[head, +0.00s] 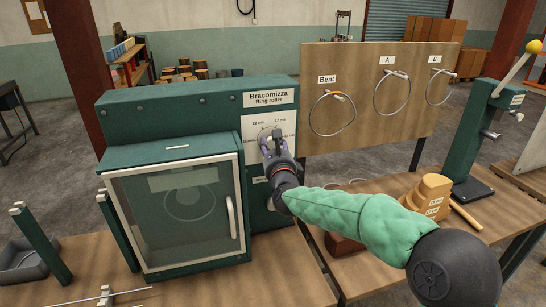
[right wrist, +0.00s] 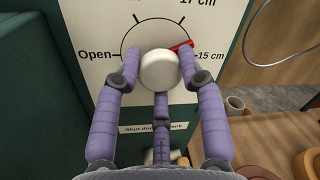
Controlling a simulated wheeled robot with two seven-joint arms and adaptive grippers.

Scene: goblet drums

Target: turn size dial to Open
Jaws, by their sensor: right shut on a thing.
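The size dial is a white round knob (right wrist: 160,69) on the white scale plate (right wrist: 105,20) of the green ring roller (head: 180,110). Its red pointer (right wrist: 182,45) points right and slightly up, close to the 15 cm mark. The Open label (right wrist: 95,54) is on the left side of the scale. My right gripper (right wrist: 160,72) is shut on the knob, with purple fingers at its left and right and another below it. In the head view, my right gripper (head: 276,150) reaches the plate and hides most of the dial. My left gripper is not in view.
The roller's windowed door (head: 180,215) is closed, left of the dial. A wooden board (head: 350,75) with hanging rings stands behind on the right. Stacked wooden pieces (head: 434,186) and a green lever press (head: 485,135) are on the right bench. Green posts (head: 42,242) stand at left.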

